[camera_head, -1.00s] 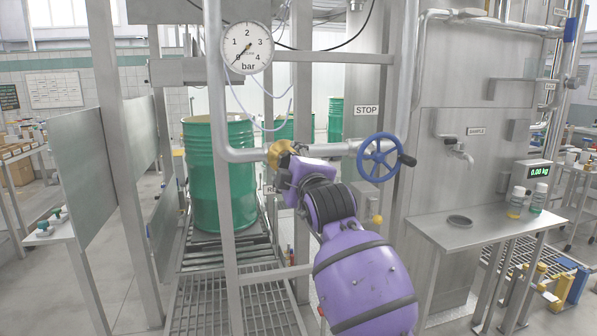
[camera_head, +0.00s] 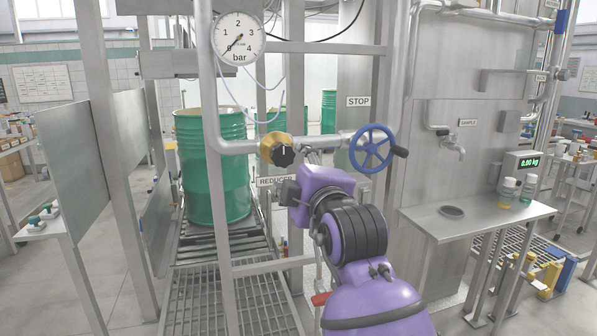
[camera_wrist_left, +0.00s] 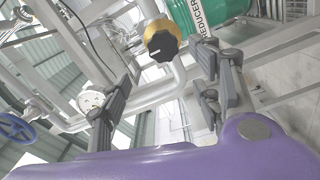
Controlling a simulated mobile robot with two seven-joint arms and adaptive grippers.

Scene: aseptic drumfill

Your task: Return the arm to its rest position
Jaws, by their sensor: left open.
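My purple left arm (camera_head: 325,190) reaches up from the bottom of the head view. Its gripper (camera_head: 298,172) is just below and right of the brass-and-black reducer knob (camera_head: 283,151), apart from it. In the left wrist view the dark fingers (camera_wrist_left: 168,65) are spread, with nothing between them. The knob (camera_wrist_left: 161,42) shows beyond the fingers there. The knob sits on the grey pipe, above the REDUCER label (camera_head: 275,181). My right gripper is not in view.
A blue handwheel (camera_head: 371,148) is on the same pipe, right of the gripper. A pressure gauge (camera_head: 238,39), its needle near 0, is above. Steel posts (camera_head: 222,200) and a green drum (camera_head: 213,165) stand to the left. A steel shelf (camera_head: 480,217) is at right.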

